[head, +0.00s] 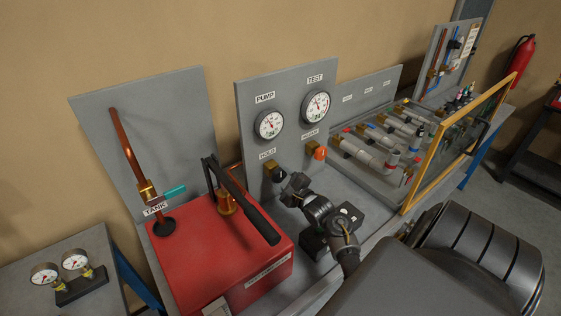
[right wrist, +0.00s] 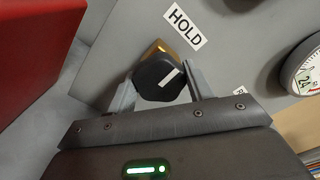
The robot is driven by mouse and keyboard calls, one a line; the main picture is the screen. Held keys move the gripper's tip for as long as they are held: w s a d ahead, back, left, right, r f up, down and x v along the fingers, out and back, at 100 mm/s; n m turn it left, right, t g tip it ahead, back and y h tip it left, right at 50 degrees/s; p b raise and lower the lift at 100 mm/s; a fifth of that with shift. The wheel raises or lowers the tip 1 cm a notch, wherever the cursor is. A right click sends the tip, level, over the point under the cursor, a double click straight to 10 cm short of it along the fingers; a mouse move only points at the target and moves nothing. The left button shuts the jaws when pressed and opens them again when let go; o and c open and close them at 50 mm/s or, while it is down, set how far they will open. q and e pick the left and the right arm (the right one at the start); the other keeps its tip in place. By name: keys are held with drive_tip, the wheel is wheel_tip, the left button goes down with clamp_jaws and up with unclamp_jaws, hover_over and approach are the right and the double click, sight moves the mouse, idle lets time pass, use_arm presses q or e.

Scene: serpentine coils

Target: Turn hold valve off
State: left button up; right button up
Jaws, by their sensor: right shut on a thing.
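The hold valve (head: 273,173) is a black knob on a brass body, on the grey panel under the HOLD label. In the right wrist view, the black hold valve knob (right wrist: 160,78) has a white line on it and sits between the two fingers of my right gripper (right wrist: 158,93). My right gripper (head: 284,189) is shut on this knob, with a finger on each side. In the head view the gripper partly covers the knob. My left gripper is not in view.
An orange knob (head: 319,153) is right of the hold valve. PUMP (head: 269,124) and TEST (head: 316,105) gauges are above. A red tank unit (head: 215,262) with a black-handled lever (head: 248,205) stands close on the left. A yellow-framed guard (head: 457,140) is on the right.

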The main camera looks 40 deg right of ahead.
drive_tip(key=shift+f, duration=0.1)
idle(0.5)
drive_tip(key=o, duration=1)
drive_tip(key=shift+s, duration=0.1)
drive_tip(key=shift+s, duration=0.3)
drive_tip(key=s+b, duration=0.1)
drive_tip(key=s, duration=0.2)
drive_tip(key=s+b, duration=0.1)
drive_tip(key=s, duration=0.2)
drive_tip(key=s+a+b, duration=0.1)
drive_tip(key=s, duration=0.3)
drive_tip(key=shift+a, duration=0.1)
drive_tip(key=shift+a, duration=0.1)
